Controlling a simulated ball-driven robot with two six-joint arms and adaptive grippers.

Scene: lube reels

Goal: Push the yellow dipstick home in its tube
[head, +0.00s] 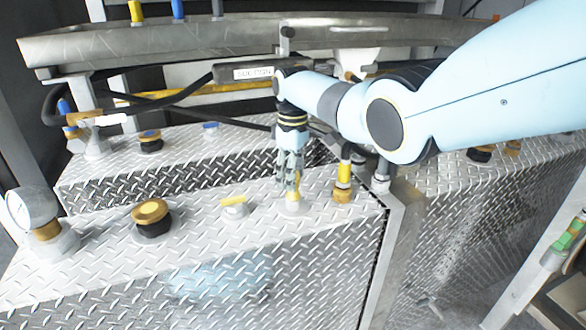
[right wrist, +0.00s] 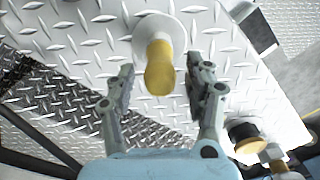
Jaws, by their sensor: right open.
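The yellow dipstick (head: 293,196) stands up from its pale round tube collar (head: 292,208) on the near diamond-plate tank top. In the right wrist view the yellow handle (right wrist: 158,66) shows above the whitish collar (right wrist: 160,28); how far the stick sits in the tube cannot be told. My right gripper (head: 289,181) points down right over the dipstick. In the right wrist view the right gripper (right wrist: 162,82) is open, with one finger on each side of the handle and a gap to both. My left gripper is in neither view.
A small yellow-handled cap (head: 235,205), a large yellow-and-black cap (head: 151,214) and a gauge (head: 33,210) are to the left. A hose reel beam (head: 230,45) crosses behind.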

